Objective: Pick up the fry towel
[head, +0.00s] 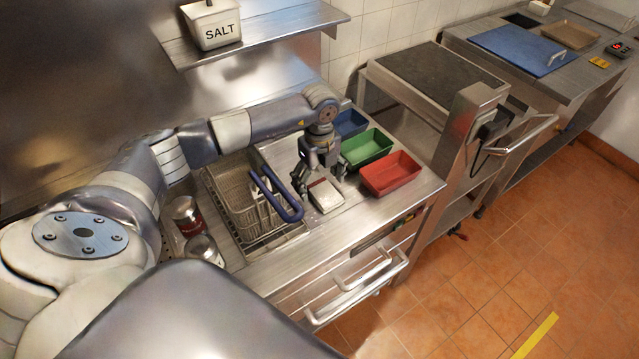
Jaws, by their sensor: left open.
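The fry towel (327,196) looks like a small white folded cloth with a reddish edge. It lies on the steel counter between the fryer basket and the red bin. My left gripper (321,184) points down at the towel's back edge, with its fingers open and apart. Nothing shows held between them. I cannot tell whether the fingers touch the towel. My right gripper is not in view.
The fryer basket (228,190) with its blue handle (277,197) is close on the left. Blue (349,124), green (367,148) and red (391,174) bins stand on the right. A shelf (270,32) with a salt container (214,24) is above. Two jars stand at the front left.

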